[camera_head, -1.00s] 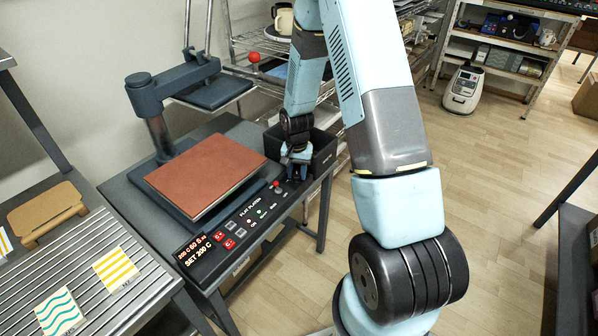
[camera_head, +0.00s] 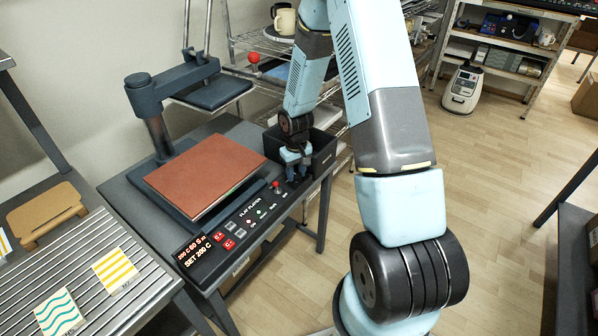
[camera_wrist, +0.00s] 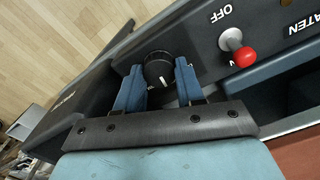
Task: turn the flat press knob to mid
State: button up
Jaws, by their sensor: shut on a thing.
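The flat press (camera_head: 167,206) has a reddish-brown platen (camera_head: 205,172) and a black control panel (camera_head: 242,222) with red lit digits along its front. In the wrist view the round black knob (camera_wrist: 158,65) sits at the panel's end, with a white pointer line on its face. My gripper (camera_wrist: 158,72) is shut on the knob, one blue finger on each side. A small label by the knob is partly hidden, so I cannot read the setting. In the head view my gripper (camera_head: 297,172) is at the panel's right end and hides the knob.
A red-tipped toggle (camera_wrist: 245,57) marked OFF stands close to the knob. A black bin (camera_head: 323,155) sits right behind my gripper. The press's raised upper plate (camera_head: 212,92) hangs behind the platen.

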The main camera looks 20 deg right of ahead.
aim_at(297, 174)
jog(key=shift+s+d+n, duration=0.1)
jog(key=shift+n, duration=0.4)
jog(key=o, duration=1)
jog(key=shift+o, duration=0.2)
notch_tip(297, 174, up, 14)
jog(key=shift+f, duration=0.15)
